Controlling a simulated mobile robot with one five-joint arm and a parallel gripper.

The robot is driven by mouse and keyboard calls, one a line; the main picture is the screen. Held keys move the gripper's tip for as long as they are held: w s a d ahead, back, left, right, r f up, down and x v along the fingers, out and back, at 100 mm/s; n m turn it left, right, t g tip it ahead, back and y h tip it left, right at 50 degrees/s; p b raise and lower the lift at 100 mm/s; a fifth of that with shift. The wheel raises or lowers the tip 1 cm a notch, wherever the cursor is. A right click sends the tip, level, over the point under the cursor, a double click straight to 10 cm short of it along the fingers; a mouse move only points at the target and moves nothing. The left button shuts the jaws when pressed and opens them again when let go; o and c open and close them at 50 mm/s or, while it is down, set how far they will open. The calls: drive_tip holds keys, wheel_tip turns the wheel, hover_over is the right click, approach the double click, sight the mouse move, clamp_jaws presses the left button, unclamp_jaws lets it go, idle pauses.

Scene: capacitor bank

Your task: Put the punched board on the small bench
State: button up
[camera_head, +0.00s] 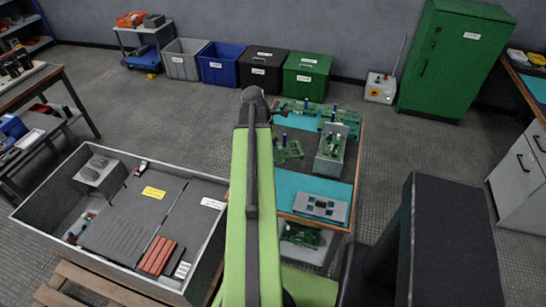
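A low bench (357,150) with a wooden edge and teal mats stands in the middle, partly hidden by my arm. Several green circuit boards lie on it: one board (341,117) along the far side, another board (293,152) left of centre. A grey block or tray (327,166) stands beside it with green board parts on top. Another green board (303,233) lies lower, near the bench's front. I cannot tell which board is punched, or whether this is the small bench. My lime-green arm rises in front; my gripper does not show beyond its dark end.
A large grey crate (37,226) with panels and red blocks stands at left on a pallet. Several bins (220,66) line the back wall near a green cabinet (452,60). Floor is open right of the bench. A dark upright block (452,245) fills the near right.

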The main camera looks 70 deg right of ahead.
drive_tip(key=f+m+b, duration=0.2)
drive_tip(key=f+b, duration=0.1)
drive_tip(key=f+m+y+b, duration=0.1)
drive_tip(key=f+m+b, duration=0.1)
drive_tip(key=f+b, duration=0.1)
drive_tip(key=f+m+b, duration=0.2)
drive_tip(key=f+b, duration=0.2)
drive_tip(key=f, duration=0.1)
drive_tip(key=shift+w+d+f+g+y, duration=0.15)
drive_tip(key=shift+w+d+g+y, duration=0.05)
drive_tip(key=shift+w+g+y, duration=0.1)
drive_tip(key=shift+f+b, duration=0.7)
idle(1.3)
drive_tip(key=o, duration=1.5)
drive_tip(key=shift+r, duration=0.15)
